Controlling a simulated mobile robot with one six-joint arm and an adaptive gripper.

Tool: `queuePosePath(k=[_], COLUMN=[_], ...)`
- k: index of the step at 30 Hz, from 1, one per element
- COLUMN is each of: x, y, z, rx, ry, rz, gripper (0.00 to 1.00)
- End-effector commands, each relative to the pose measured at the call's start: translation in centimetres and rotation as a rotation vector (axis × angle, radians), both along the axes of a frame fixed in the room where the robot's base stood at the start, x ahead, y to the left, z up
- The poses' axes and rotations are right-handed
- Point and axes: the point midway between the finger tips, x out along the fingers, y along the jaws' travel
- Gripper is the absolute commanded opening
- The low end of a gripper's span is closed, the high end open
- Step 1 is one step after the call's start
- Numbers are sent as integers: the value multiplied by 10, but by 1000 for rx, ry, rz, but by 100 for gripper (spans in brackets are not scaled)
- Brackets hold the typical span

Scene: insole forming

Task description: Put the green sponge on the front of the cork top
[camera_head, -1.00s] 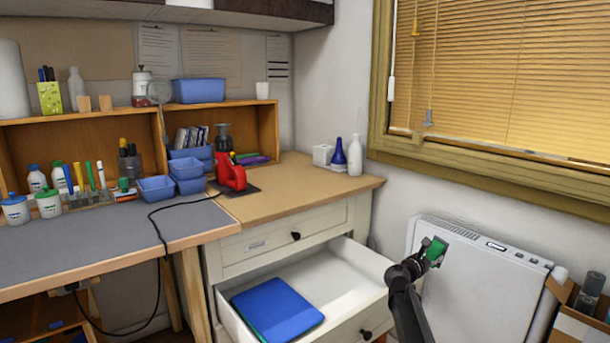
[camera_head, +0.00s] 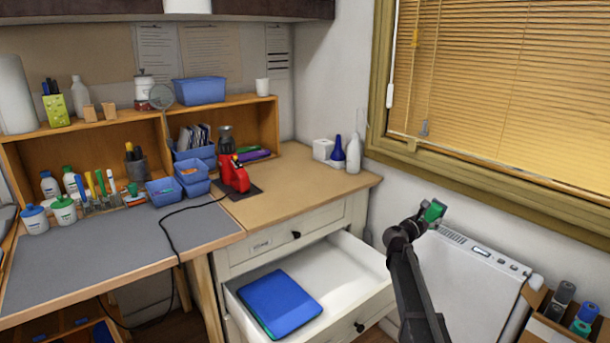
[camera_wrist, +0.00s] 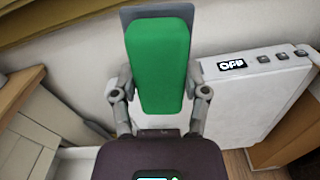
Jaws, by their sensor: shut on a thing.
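My gripper (camera_head: 428,221) is shut on the green sponge (camera_head: 435,211). It holds the sponge in the air at the right, in front of the wall and above the white heater-like unit. In the wrist view the sponge (camera_wrist: 158,65) stands between both fingers, with a grey layer (camera_wrist: 190,14) behind its far end. The cork top (camera_head: 305,185) is the tan surface of the white cabinet, left of my gripper and well apart from it. The front part of this top is bare.
A red device (camera_head: 233,175) stands on a dark mat at the top's left. Bottles (camera_head: 353,154) and a white box stand at its back right. Below, an open drawer (camera_head: 350,262) holds a blue folder (camera_head: 278,302). The white unit (camera_head: 470,285) stands at the right.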

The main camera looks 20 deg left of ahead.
Motion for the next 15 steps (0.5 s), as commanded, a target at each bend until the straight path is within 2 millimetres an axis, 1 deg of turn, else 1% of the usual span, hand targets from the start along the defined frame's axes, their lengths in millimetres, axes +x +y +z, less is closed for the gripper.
queuePosePath(k=[1, 15], x=[0, 0], y=[0, 0], z=[18, 97], rx=[0, 0], ry=[0, 0], rz=[0, 0], gripper=[14, 14])
